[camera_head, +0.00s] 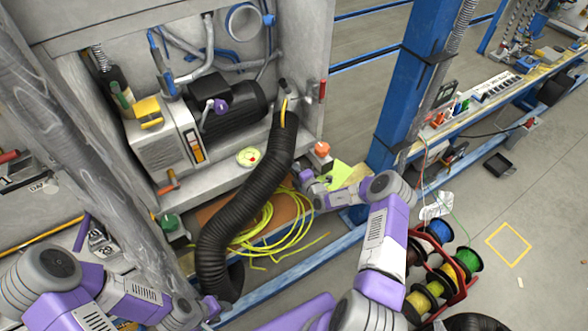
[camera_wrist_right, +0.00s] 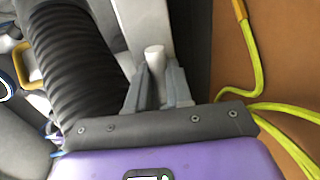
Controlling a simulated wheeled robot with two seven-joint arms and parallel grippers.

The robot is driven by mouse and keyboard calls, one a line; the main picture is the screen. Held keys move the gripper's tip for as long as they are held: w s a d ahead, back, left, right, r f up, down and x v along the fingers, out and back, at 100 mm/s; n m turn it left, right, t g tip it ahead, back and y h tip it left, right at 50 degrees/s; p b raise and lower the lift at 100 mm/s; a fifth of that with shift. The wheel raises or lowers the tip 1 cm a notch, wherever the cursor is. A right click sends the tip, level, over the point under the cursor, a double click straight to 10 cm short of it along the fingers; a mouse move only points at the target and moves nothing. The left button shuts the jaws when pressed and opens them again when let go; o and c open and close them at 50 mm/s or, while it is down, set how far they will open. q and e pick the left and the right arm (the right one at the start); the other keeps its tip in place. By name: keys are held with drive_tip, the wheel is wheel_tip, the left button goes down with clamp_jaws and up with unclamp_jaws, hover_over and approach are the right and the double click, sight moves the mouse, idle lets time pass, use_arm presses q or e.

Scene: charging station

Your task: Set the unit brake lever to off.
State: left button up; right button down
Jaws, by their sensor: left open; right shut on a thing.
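My right gripper (camera_head: 306,180) reaches in beside the black corrugated hose, at the front of the unit. In the right wrist view its fingers (camera_wrist_right: 158,92) are shut on a pale grey handle with a rounded end (camera_wrist_right: 153,54), in front of a light grey bar. I cannot tell for sure that this handle is the unit brake lever, and no off marking is readable. My left gripper (camera_head: 211,307) is low at the bottom of the head view, near the hose's lower end; it is open, with its fingertips small there.
The thick black hose (camera_head: 247,185) hangs across the unit's front, close left of my right gripper. Loose yellow cable (camera_head: 262,240) lies over a brown board (camera_wrist_right: 285,60). An orange knob (camera_head: 322,148) stands just above my right gripper. Cable spools (camera_head: 440,275) stand at the right.

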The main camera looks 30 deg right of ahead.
drive_tip(key=f+m+b, duration=0.1)
drive_tip(key=f+m+y+b, duration=0.1)
drive_tip(key=m, duration=0.1)
drive_tip(key=shift+m+b, duration=0.3)
drive_tip(key=shift+a+f+m+y+b, duration=0.15)
drive_tip(key=shift+m+b, duration=0.25)
drive_tip(key=shift+m, duration=0.1)
drive_tip(key=shift+a+f+m+y+b, duration=0.1)
drive_tip(key=shift+f+m+y+b, duration=0.05)
drive_tip(key=shift+m+b, duration=0.3)
drive_tip(key=c, duration=1)
unclamp_jaws()
drive_tip(key=shift+c, duration=0.2)
drive_tip(key=shift+s, duration=0.1)
drive_tip(key=p+v, duration=0.3)
drive_tip(key=v, duration=0.3)
drive_tip(key=shift+s+d+r, duration=0.1)
drive_tip(key=shift+s+r, duration=0.05)
drive_tip(key=shift+s, duration=0.6)
